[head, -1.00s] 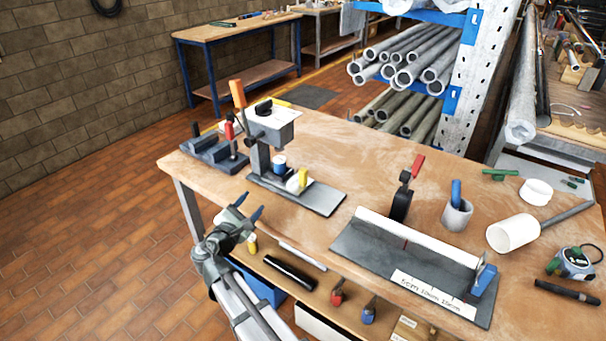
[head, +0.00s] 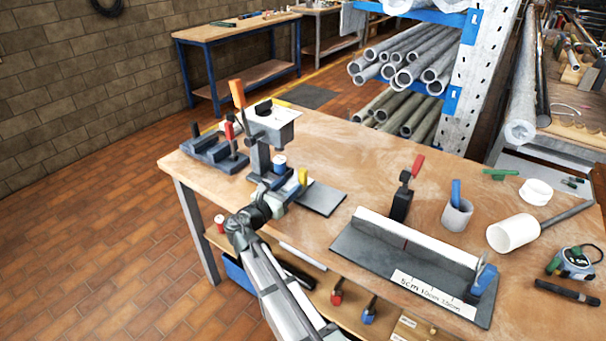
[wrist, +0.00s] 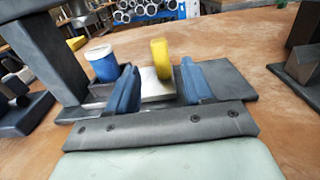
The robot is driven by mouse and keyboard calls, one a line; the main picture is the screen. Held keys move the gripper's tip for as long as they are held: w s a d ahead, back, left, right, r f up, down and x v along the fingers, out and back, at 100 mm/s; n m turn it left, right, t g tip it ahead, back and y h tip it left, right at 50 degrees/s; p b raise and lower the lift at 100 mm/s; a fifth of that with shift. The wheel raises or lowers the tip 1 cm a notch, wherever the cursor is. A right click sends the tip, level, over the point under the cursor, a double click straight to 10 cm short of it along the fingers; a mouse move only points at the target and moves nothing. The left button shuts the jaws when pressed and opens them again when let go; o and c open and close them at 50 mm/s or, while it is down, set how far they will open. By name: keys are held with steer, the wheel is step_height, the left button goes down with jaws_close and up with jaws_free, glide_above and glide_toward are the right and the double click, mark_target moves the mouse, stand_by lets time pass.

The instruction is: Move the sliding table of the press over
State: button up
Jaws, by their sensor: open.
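The press (head: 258,140) stands on the left of the workbench, with a grey column and an orange-topped lever (head: 238,94). Its dark base plate (head: 322,198) runs to the right. On the plate, the sliding table shows as a pale block (wrist: 152,90) with an upright yellow knob (wrist: 160,58), also seen in the head view (head: 303,176). A blue cylinder with a white top (wrist: 102,62) sits in a dark holder to its left. My gripper (head: 284,188) is open at the front of the plate. In the wrist view its blue fingers (wrist: 158,68) stand either side of the knob, with gaps visible.
A red-handled clamp fixture (head: 215,150) stands left of the press. The bench behind the press is clear.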

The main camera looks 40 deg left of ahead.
mark_target(301, 175)
steer(key=w, duration=0.8)
steer(key=shift+w, duration=0.1)
steer(key=shift+c, duration=0.4)
jaws_close()
